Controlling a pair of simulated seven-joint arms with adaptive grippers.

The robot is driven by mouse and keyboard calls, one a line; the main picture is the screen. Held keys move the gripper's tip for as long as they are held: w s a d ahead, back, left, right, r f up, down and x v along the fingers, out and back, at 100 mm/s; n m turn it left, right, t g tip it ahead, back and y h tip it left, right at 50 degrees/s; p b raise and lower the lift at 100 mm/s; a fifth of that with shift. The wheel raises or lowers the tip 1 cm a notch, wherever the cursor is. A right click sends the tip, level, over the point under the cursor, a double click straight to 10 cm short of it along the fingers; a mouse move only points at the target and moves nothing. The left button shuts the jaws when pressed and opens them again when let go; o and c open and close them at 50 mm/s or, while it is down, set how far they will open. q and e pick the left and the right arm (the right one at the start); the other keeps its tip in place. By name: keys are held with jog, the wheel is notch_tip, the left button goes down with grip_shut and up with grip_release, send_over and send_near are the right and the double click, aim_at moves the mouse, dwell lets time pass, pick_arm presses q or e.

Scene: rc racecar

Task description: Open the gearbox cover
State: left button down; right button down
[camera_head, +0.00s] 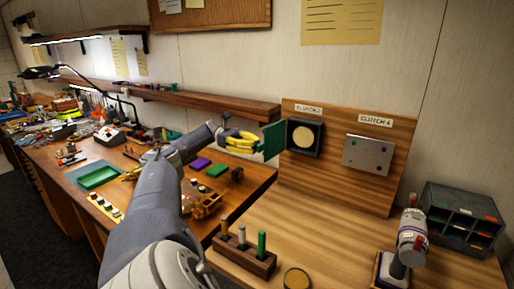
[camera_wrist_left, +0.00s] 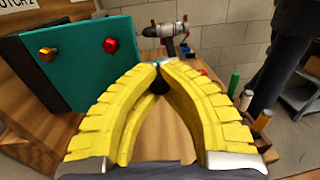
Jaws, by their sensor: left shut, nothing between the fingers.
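The gearbox cover seems to be the green panel (camera_head: 272,140), which stands swung out at the left side of a dark box (camera_head: 317,148) with a round pale disc (camera_head: 302,137) exposed. The box is on an upright wooden board (camera_head: 298,186). My left gripper (camera_head: 256,141) is shut and empty, its yellow fingers beside the panel. In the left wrist view the fingertips (camera_wrist_left: 158,66) meet, and the teal panel (camera_wrist_left: 75,85) with a yellow-orange and a red knob is at the left. I cannot tell whether they touch. My right gripper is not in view.
A grey plate (camera_head: 368,154) under a clutch label is at the board's right. A drill (camera_head: 411,240) and a dark compartment rack (camera_head: 461,218) stand at the right. A wooden holder (camera_head: 240,257) with several pegs is in front. The bench middle is clear.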

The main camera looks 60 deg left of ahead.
pick_arm(q)
jog(key=shift+a+r, duration=0.1)
jog(key=shift+r, duration=0.4)
jog(key=c, duration=1.7)
grip_release()
jog(key=shift+c, duration=0.2)
jog(key=o, duration=0.4)
jog(key=shift+f, duration=0.3)
jog(key=shift+o, duration=0.2)
jog(key=r, duration=0.8)
jog(key=shift+s+d+r, duration=0.2)
jog(key=shift+d+r, duration=0.05)
jog(key=shift+d, duration=0.05)
jog(key=shift+w+a+r, duration=0.3)
jog(key=shift+r, duration=0.05)
jog(key=shift+s+d+r, duration=0.15)
jog(key=shift+d+r, duration=0.1)
jog(key=shift+r, duration=0.25)
jog(key=shift+a, duration=0.1)
jog(key=shift+f, duration=0.1)
